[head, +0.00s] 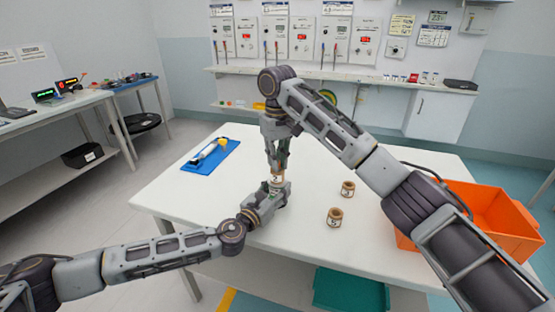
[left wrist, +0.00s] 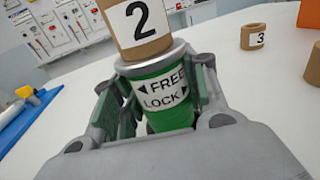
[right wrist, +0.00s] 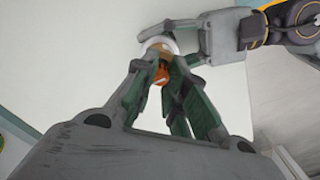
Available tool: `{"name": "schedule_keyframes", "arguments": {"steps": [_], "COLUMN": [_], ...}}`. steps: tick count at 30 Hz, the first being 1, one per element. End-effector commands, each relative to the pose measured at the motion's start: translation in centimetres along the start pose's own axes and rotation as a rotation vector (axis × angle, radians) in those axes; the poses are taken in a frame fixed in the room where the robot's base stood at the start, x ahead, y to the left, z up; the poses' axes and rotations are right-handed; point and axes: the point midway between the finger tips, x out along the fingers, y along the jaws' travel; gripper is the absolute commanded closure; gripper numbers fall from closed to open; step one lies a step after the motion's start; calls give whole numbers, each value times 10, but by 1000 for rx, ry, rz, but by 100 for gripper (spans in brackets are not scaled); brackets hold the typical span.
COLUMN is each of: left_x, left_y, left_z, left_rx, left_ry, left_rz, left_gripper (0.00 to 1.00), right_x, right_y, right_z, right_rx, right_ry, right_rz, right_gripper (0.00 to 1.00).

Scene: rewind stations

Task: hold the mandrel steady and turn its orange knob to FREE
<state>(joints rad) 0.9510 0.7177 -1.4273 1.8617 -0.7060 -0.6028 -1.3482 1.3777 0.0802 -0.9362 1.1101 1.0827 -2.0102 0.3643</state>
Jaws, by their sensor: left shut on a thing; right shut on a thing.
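The mandrel has a green body (left wrist: 172,112) with a white label reading FREE and LOCK with arrows, under a silver collar. A brown cardboard core marked 2 (left wrist: 140,24) sits on it, upright. My left gripper (head: 274,192) is shut around the green body from the side, low at the table. My right gripper (head: 277,170) reaches down from above. In the right wrist view its fingertips close on the orange knob (right wrist: 160,72), which they partly hide. The knob's setting cannot be read.
Two loose cardboard cores (head: 347,188) (head: 334,217) stand to the right on the white table (head: 230,215). A blue mat (head: 217,156) with a white-and-yellow tool lies at the left. An orange crate (head: 500,205) is at the right, a teal bin (head: 350,290) below.

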Motion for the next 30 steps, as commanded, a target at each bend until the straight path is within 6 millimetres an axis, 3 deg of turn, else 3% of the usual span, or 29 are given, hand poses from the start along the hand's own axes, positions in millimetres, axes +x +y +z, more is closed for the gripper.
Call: {"name": "schedule_keyframes", "arguments": {"steps": [13,14,19,30], "left_x": [0,0,0,0], "left_y": [-1,-1,-1,0], "left_z": [-1,-1,-1,-1], "left_rx": [0,0,-1,-1], "left_ry": [2,2,2,2], "left_rz": [-1,-1,-1,-1], "left_gripper": [88,88,88,88], "right_x": [-1,-1,-1,-1], "right_y": [1,1,1,0], "right_z": [0,0,0,0], "right_rx": [13,13,12,10], "right_ry": [3,3,2,1], "right_rz": [1,1,1,0], "right_gripper": [100,82,61,61]}}
